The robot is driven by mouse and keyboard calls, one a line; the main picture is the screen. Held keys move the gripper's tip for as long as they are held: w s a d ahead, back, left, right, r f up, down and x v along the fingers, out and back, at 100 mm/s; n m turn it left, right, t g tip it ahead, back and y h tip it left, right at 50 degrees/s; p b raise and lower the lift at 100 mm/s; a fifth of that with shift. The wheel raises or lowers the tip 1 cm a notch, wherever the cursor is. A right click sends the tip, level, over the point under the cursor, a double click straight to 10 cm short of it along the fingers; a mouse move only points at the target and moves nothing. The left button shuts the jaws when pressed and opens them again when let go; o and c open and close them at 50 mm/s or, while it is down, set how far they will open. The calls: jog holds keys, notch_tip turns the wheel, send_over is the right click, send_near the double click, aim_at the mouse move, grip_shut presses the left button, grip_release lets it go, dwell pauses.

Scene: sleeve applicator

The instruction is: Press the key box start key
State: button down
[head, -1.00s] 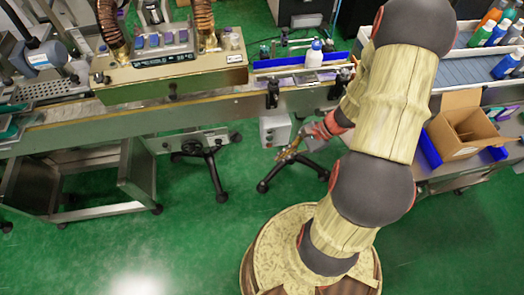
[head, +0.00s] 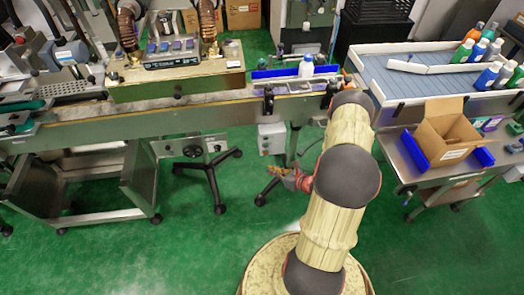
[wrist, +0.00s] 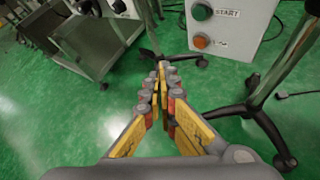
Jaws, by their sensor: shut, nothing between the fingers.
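The key box is a light grey box (wrist: 231,32) at the top of the wrist view. Its green start key (wrist: 202,11) sits beside a label reading START, and an orange-red key (wrist: 201,42) sits below it. In the head view the key box (head: 272,138) hangs under the conveyor's front edge, its keys small. My gripper (wrist: 162,66) is shut and empty, its yellow fingers together. In the wrist view its tips appear below and left of the keys, apart from the box. In the head view my gripper (head: 276,173) is just below the box.
A black-footed stand leg (wrist: 262,110) rises right of the gripper in the wrist view. The conveyor (head: 150,125) runs above. A steel cart (head: 100,185) stands left, and a side table with a cardboard box (head: 447,135) right. Green floor is open in front.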

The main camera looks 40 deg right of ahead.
aim_at(266, 146)
jog(key=shift+d+r, duration=0.1)
jog(key=shift+w, duration=0.1)
jog(key=w+d+b, duration=0.1)
jog(key=w+d, duration=0.3)
jog(key=w, duration=0.3)
jog(key=shift+w+d+b, duration=0.2)
jog(key=shift+d+b, duration=0.1)
jog(key=shift+b, duration=0.1)
jog(key=shift+w, duration=0.1)
dwell(1.4)
jog(key=shift+w+d, duration=0.2)
jog(key=shift+w, duration=0.05)
